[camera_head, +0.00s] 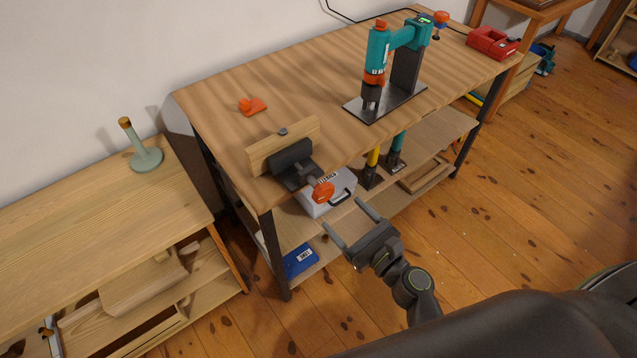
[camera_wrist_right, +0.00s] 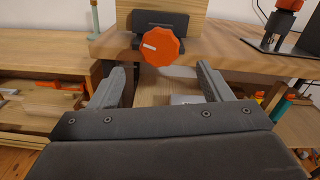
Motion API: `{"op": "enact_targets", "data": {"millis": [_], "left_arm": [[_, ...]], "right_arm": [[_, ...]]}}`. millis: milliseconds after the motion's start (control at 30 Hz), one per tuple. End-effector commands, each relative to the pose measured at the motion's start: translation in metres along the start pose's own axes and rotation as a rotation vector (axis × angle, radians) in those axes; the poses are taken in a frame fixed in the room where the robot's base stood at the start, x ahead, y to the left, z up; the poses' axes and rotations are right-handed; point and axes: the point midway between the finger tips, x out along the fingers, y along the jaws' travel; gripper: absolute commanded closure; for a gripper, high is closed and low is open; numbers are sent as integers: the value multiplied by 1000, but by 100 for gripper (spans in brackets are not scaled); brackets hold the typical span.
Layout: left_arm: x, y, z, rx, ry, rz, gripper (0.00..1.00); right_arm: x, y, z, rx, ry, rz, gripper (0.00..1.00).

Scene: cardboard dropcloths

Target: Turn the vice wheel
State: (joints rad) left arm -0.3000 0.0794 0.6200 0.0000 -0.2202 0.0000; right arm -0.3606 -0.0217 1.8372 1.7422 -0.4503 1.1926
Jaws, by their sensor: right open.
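The orange vice wheel (camera_head: 323,192) sits at the front of a dark grey vice (camera_head: 292,162) on the near left corner of the workbench. A wooden board stands upright at the vice. In the right wrist view the wheel (camera_wrist_right: 161,47) shows as an orange faceted knob with a pale mark, ahead of my fingers and centred between them. My right gripper (camera_head: 351,222) is open and empty, in front of and below the wheel, apart from it. The right wrist view shows both fingers (camera_wrist_right: 161,82) spread wide. My left gripper is not in view.
The workbench (camera_head: 320,95) carries a teal drill press (camera_head: 376,55), a small orange object (camera_head: 252,106) and a red case (camera_head: 492,42). A white case (camera_head: 328,196) lies on the shelf below the vice. A low wooden shelf (camera_head: 75,220) stands left. The floor (camera_head: 500,230) at right is open.

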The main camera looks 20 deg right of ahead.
Motion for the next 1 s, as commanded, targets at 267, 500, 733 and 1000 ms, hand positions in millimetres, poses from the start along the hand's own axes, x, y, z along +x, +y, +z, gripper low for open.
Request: {"op": "enact_targets", "data": {"millis": [267,500,733,1000], "left_arm": [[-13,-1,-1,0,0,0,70],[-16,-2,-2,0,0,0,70],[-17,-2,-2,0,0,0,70],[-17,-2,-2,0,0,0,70]], "right_arm": [[58,0,2,-1,-1,1,28],[94,0,0,-3,1,1,28],[106,0,-1,-2,2,0,28],[107,0,-1,-3,2,0,29]]}}
